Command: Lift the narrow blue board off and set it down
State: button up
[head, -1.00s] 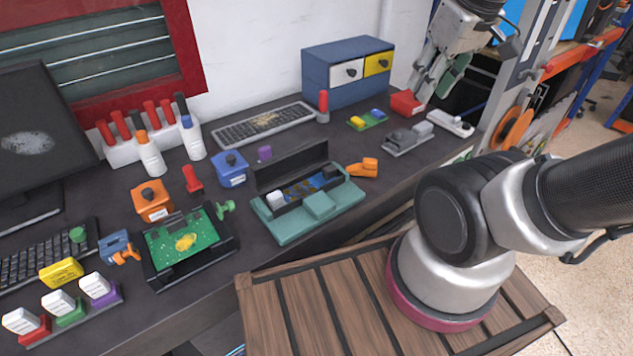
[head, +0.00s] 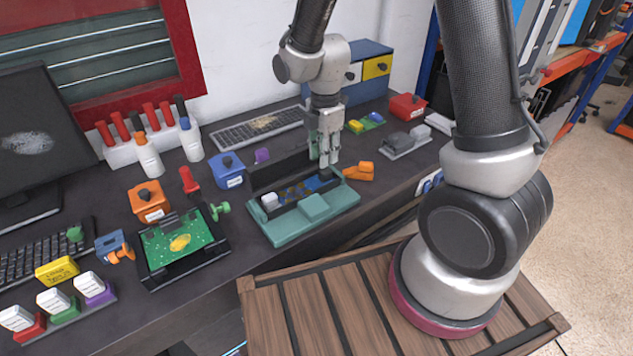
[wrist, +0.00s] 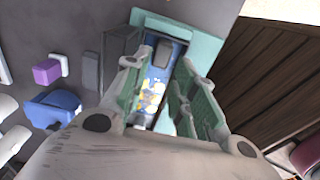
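The narrow blue board (head: 299,191) lies in the teal fixture (head: 285,228), between its raised dark back wall and a teal block at the front. In the wrist view the board (wrist: 156,83) shows yellow patches and a dark block at its far end. My gripper (head: 325,165) points down over the right end of the board. In the wrist view my gripper (wrist: 165,75) is open, with green-padded fingers on either side of the board. The right finger hides part of the board and fixture. I cannot tell whether the fingers touch the board.
An orange clamp-like piece (head: 359,171) is close to the right of the fixture. A green circuit board in a black holder (head: 180,243) stands to the left. A blue box (head: 227,170) and small purple block (head: 262,155) are behind. Some dark bench front of the fixture is clear.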

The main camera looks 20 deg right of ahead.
aim_at(323, 171)
notch_tip(323, 171, down, 6)
jog(key=shift+s+a+f, duration=0.1)
jog(key=shift+f, duration=0.15)
grip_shut()
